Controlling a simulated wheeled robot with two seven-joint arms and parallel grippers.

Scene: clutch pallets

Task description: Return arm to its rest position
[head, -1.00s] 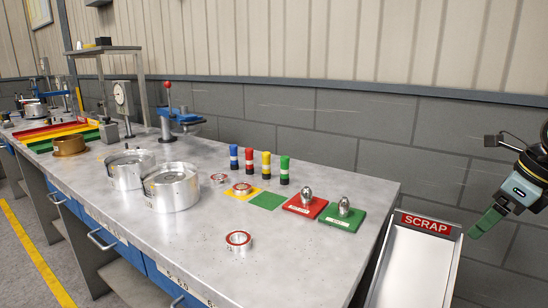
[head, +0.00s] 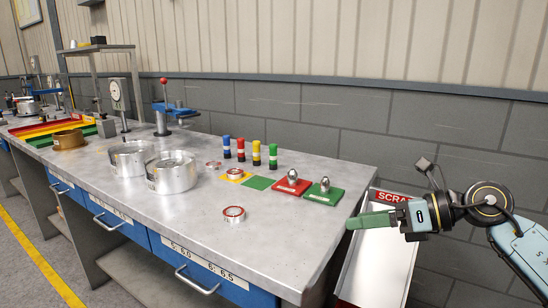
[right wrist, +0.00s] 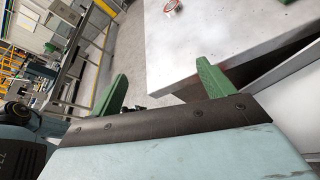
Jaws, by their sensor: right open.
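My right gripper (head: 372,221) has green fingers and reaches in from the right of the head view. It hangs in front of the scrap chute, beside the right end of the bench, and holds nothing. In the right wrist view its two green fingers (right wrist: 160,85) stand wide apart, with floor and the bench corner behind them. My left gripper is not in view.
The grey bench (head: 200,217) runs along the wall. The scrap chute (head: 375,275) stands at its right end, partly hidden by my gripper. A bearing ring (head: 233,214), a red pallet (head: 291,188) and a green pallet (head: 323,195) are near that end.

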